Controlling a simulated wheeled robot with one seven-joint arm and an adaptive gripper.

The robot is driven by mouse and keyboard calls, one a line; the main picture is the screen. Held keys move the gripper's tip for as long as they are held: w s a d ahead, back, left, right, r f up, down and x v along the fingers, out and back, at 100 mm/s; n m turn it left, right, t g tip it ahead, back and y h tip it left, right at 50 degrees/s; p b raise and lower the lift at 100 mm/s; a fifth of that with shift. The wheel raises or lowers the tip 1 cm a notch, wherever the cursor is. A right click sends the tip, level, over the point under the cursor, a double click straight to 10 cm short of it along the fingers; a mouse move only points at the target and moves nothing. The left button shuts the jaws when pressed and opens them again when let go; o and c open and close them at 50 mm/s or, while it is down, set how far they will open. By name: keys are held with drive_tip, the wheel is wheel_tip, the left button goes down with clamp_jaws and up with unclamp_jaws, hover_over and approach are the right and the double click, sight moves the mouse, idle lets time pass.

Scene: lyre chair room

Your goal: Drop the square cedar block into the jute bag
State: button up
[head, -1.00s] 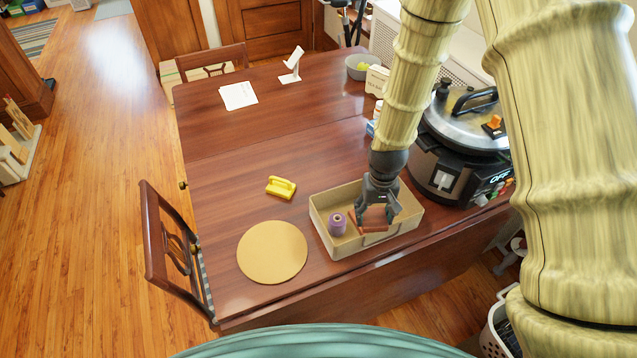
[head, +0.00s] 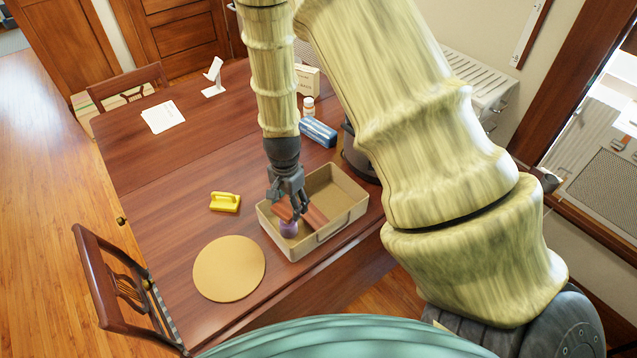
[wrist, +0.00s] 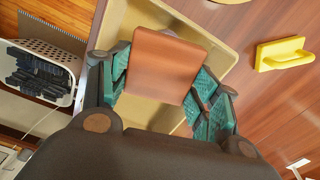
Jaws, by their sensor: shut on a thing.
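The square cedar block (wrist: 165,65) is a flat reddish-brown piece between the teal fingers of my gripper (wrist: 168,92) in the wrist view. My gripper is shut on it. In the head view my gripper (head: 288,206) points down at the left part of a beige tray, and the block (head: 315,217) shows beside the fingers, partly covered by them. I cannot tell whether the block touches the tray. A purple spool (head: 289,229) is close by the block. I see no jute bag in either view.
The beige tray (head: 348,187) has raised walls. A yellow handled tool (head: 225,202) and a round tan mat (head: 229,269) lie left of it on the table. A blue case (head: 318,132) stands behind. A white basket (wrist: 62,62) with dark contents stands on the floor.

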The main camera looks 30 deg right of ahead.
drive_tip(key=d+r+m, duration=0.2)
drive_tip(key=d+m, duration=0.8)
drive_tip(key=m, duration=1)
drive_tip(key=shift+s+d, duration=0.15)
drive_tip(key=shift+s, duration=0.1)
wheel_tip(320, 180, down, 6)
drive_tip(key=b, duration=0.6)
drive_tip(key=shift+r, duration=0.1)
drive_tip(key=o, duration=1.1)
drive_tip(key=shift+r, duration=0.15)
wheel_tip(320, 180, up, 12)
drive_tip(key=shift+f, duration=0.15)
